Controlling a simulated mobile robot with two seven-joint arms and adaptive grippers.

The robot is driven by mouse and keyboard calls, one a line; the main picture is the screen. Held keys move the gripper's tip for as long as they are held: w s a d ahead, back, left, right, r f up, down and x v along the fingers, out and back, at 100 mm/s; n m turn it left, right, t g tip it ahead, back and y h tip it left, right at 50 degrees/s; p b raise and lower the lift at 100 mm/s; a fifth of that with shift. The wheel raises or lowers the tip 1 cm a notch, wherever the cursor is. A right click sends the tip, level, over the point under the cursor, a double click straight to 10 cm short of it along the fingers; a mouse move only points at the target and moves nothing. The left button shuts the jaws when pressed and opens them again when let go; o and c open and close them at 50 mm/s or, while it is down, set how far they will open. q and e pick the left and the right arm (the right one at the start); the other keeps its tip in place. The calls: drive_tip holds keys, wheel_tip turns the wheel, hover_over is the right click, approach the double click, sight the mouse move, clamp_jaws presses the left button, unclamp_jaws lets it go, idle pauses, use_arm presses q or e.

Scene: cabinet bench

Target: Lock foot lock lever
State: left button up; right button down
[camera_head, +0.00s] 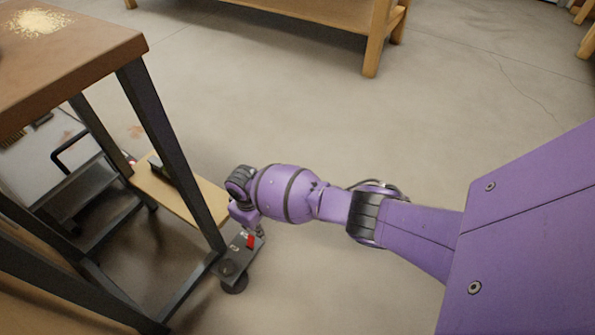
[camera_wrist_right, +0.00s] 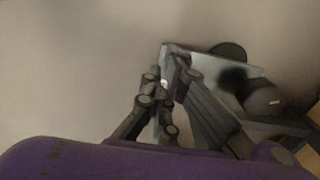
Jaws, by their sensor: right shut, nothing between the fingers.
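A foot lock assembly (camera_head: 236,262) with a grey plate and a small red part (camera_head: 250,241) sits low at the foot of the near dark table leg. I take the red part to be on the lever, but it is too small to tell. My right gripper (camera_head: 258,230) reaches down beside it, partly hidden by its own wrist. In the right wrist view the gripper (camera_wrist_right: 165,88) is shut and empty, its fingertips close to a grey plate (camera_wrist_right: 205,66). I cannot tell whether they touch. My left gripper is not in view.
A brown-topped workbench (camera_head: 70,60) with dark metal legs stands on the left. A light wooden board (camera_head: 178,193) and a black-handled grey unit (camera_head: 45,160) are behind its frame. A wooden bench (camera_head: 330,12) is at the back. The concrete floor between is clear.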

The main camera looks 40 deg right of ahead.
drive_tip(key=shift+a+r, duration=0.1)
drive_tip(key=shift+a, duration=0.05)
idle(0.5)
drive_tip(key=shift+a, duration=0.3)
drive_tip(key=shift+s+a+p, duration=0.3)
drive_tip(key=shift+a+p, duration=0.25)
drive_tip(key=shift+a, duration=0.2)
drive_tip(key=shift+s+a+p, duration=0.25)
drive_tip(key=shift+a+p, duration=0.25)
drive_tip(key=shift+a, duration=0.25)
drive_tip(key=shift+d+r, duration=0.1)
drive_tip(key=shift+r, duration=0.05)
drive_tip(key=shift+w+d+r+p, duration=0.15)
drive_tip(key=shift+d+r+p, duration=0.1)
drive_tip(key=shift+r+p, duration=0.25)
drive_tip(key=shift+w+d+r+p, duration=0.15)
drive_tip(key=shift+d+r+p, duration=0.1)
drive_tip(key=shift+r+p, duration=0.2)
wheel_tip(320, 180, up, 7)
drive_tip(key=p, duration=0.5)
drive_tip(key=shift+p, duration=0.3)
drive_tip(key=shift+s+f, duration=0.1)
